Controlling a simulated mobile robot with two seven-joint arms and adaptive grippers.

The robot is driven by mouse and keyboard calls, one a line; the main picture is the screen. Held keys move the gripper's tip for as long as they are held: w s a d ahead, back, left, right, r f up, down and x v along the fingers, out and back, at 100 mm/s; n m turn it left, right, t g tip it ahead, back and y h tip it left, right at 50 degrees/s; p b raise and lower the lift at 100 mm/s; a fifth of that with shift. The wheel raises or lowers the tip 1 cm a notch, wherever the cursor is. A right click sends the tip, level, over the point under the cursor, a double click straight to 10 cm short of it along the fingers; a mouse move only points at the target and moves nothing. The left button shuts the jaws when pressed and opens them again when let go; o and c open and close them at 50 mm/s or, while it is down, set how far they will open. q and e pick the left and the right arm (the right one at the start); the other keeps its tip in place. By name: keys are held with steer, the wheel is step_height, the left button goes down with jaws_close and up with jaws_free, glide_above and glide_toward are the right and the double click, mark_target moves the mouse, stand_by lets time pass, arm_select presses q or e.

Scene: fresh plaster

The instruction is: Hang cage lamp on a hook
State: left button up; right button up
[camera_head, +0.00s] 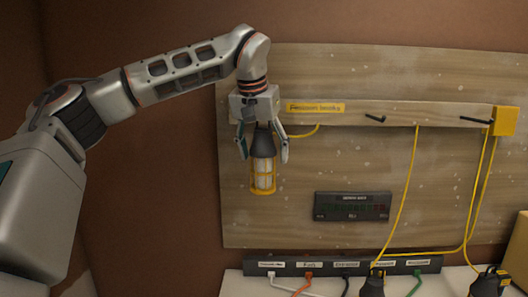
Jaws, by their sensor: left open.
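The cage lamp (263,174), with a black top and a yellow cage around a pale tube, is upright in front of the wooden board (300,220). My left gripper (263,152) points down over it, open, with one finger on each side of the black top. I cannot tell whether the fingers touch it. What holds the lamp up is hidden behind the gripper. Two black hooks, a middle one (375,118) and a right one (476,120), stick out bare from the rail (430,112). My right gripper is not in view.
Two more black-topped things with yellow cords, one in the middle (372,284) and one at right (490,283), are on the white bench below. A labelled power strip (342,266) with plugged cables runs behind them. A dark display (352,206) is on the board. Yellow cords (409,180) hang down the board.

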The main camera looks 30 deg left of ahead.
mark_target(260, 133)
arm_select(q)
steer(key=v, duration=0.7)
steer(key=shift+s+r, duration=0.1)
steer(key=shift+r, duration=0.1)
